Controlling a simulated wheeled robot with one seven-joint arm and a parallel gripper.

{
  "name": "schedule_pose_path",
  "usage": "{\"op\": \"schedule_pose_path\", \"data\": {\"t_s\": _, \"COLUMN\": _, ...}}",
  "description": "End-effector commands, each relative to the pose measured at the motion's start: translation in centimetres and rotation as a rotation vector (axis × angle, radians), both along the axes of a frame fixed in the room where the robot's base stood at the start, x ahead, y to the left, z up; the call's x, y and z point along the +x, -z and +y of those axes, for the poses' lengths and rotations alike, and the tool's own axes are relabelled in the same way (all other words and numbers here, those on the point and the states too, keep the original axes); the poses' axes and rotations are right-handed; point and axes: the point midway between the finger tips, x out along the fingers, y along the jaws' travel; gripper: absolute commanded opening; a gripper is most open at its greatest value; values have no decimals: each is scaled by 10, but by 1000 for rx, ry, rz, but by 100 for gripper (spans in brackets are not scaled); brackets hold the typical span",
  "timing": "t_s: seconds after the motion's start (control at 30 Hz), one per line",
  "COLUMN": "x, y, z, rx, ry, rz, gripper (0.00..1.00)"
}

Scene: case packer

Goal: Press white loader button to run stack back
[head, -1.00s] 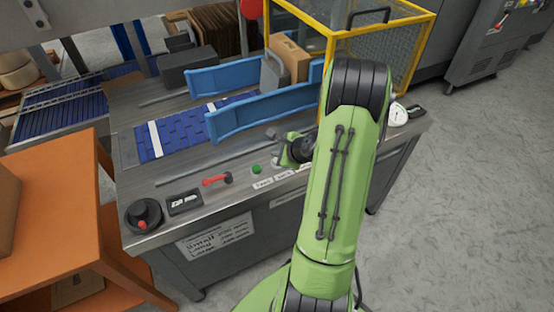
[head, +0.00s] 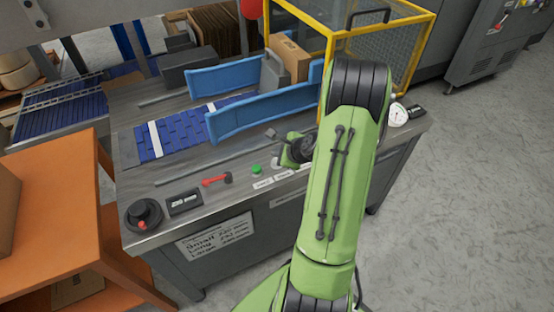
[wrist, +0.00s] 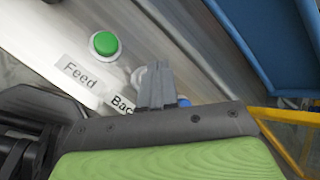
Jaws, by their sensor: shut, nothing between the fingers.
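The white button shows in the wrist view (wrist: 138,76) as a pale round edge, mostly hidden behind my shut fingers. The "Back" label (wrist: 121,105), its end covered, is beside it. In the head view the white button (head: 276,162) is a small pale spot right of the green button (head: 256,169). My gripper (wrist: 155,68) is shut and empty, its fingertips overlapping the white button in the wrist view. I cannot tell whether they touch it. In the head view my gripper (head: 272,133) is over the panel, partly hidden by my arm.
The green button (wrist: 104,44) has a "Feed" label (wrist: 84,73). A blue button (wrist: 184,102) shows right of my fingers. Blue guide rails (head: 245,118) and a yellow-framed cage (head: 328,45) stand behind.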

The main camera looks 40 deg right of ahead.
Motion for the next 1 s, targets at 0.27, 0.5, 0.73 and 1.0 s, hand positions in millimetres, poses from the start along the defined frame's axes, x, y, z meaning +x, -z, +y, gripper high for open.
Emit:
{"op": "schedule_pose_path", "data": {"t_s": 0.27, "x": 0, "y": 6, "z": 0, "rx": 0, "ry": 0, "rz": 0, "gripper": 0}}
{"op": "schedule_pose_path", "data": {"t_s": 0.5, "x": 0, "y": 8, "z": 0, "rx": 0, "ry": 0, "rz": 0, "gripper": 0}}
{"op": "schedule_pose_path", "data": {"t_s": 0.73, "x": 0, "y": 9, "z": 0, "rx": 0, "ry": 0, "rz": 0, "gripper": 0}}
{"op": "schedule_pose_path", "data": {"t_s": 1.0, "x": 0, "y": 13, "z": 0, "rx": 0, "ry": 0, "rz": 0, "gripper": 0}}
